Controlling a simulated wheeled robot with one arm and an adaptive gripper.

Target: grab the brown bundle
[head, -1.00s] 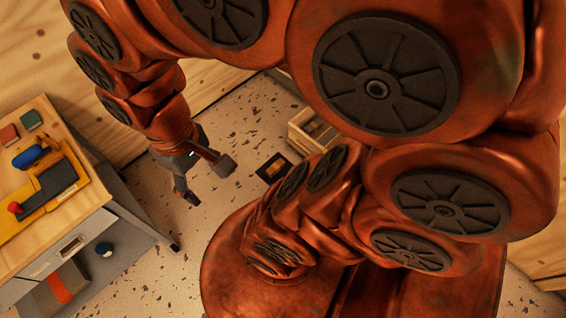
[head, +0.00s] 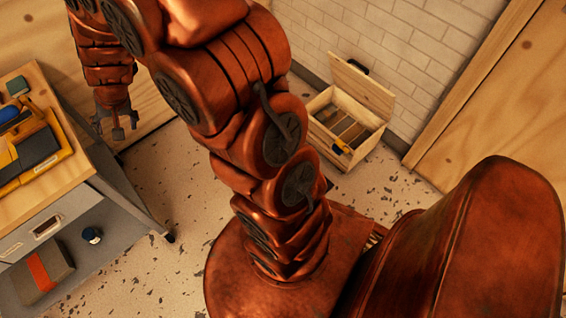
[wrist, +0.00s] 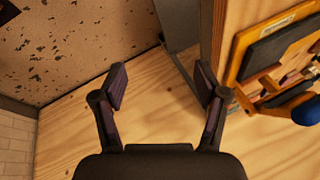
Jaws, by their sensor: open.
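A grey-brown bundle (head: 42,276) with an orange-red band lies on the lower shelf of the workbench at the left in the head view. It is the closest match I see for the brown bundle. It does not show clearly in the wrist view. My gripper (head: 117,130) is beyond the bench's far right edge, up and right of the bundle in the picture and apart from it. In the wrist view my gripper (wrist: 161,84) is open, with nothing between its fingers.
The workbench (head: 75,170) carries a yellow tool tray (head: 62,158) on top. A dark round item (head: 92,235) sits near the bundle. An open wooden crate (head: 345,160) with brown pieces inside stands by the brick wall.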

